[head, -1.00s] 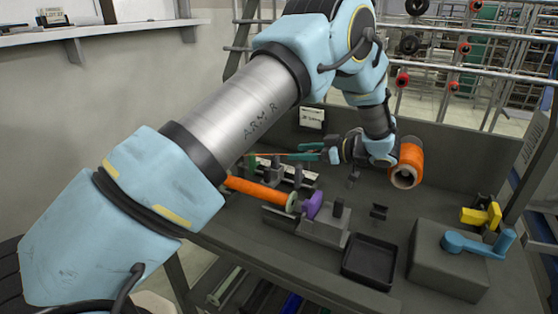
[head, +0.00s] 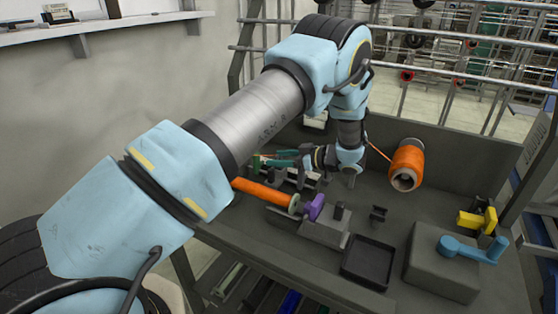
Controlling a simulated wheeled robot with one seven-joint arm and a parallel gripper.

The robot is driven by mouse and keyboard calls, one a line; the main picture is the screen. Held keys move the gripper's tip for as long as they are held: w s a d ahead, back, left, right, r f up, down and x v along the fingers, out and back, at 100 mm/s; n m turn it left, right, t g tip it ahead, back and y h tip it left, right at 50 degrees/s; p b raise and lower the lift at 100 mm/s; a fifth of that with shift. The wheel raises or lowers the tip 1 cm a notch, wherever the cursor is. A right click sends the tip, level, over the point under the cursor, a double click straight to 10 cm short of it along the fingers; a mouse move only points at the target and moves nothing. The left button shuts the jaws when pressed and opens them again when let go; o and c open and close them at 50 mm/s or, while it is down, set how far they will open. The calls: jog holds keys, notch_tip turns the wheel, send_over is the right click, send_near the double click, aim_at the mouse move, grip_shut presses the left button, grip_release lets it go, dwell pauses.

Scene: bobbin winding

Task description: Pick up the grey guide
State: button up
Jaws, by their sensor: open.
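My gripper (head: 278,158) reaches left over the back of the bench, its teal fingers apart, with nothing clearly seen between them. I cannot surely single out the grey guide. A small grey piece (head: 349,179) shows just below my wrist, partly covered by it. Another small grey forked piece (head: 378,214) stands on the open bench to the right of the winder and apart from my gripper. Dark and grey parts lie under my fingers, too small and crowded to tell apart.
An orange bobbin (head: 263,194) with a purple piece (head: 314,207) sits by a grey block. An orange thread spool (head: 407,166) stands at the back wall. A black tray (head: 368,262), a blue crank (head: 470,246) on a box and a yellow part (head: 478,220) occupy the front right.

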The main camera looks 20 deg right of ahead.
jog(key=shift+w+a, duration=0.1)
grip_shut()
dwell(0.5)
